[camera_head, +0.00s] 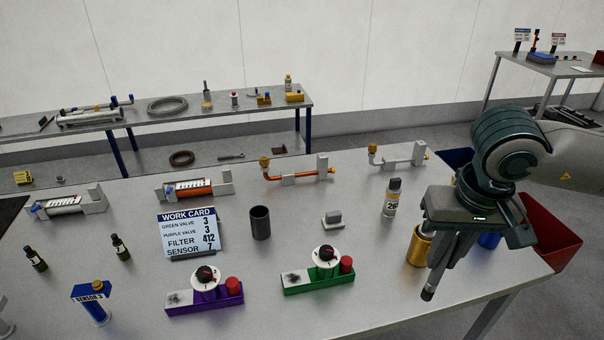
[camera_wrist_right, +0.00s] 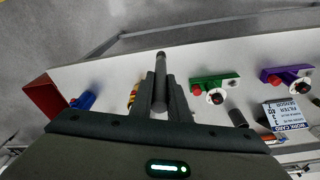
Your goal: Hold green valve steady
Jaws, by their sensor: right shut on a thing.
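The green valve (camera_head: 318,282) is a green block on the near part of the table, with a white-and-black dial (camera_head: 326,254) and a red knob (camera_head: 346,264) on top. It also shows in the right wrist view (camera_wrist_right: 228,76). My right gripper (camera_head: 440,262) is to the right of it, above the table and apart from it. The gripper is shut on a dark rod (camera_wrist_right: 160,66), which points away past the fingertips. My left gripper is not in view.
The purple valve (camera_head: 205,297) stands left of the green one. A work card (camera_head: 188,232) reads 3 for both valves. A gold cup (camera_head: 417,248), a bottle (camera_head: 391,198), a dark cylinder (camera_head: 260,222) and a red bin (camera_head: 556,235) are nearby.

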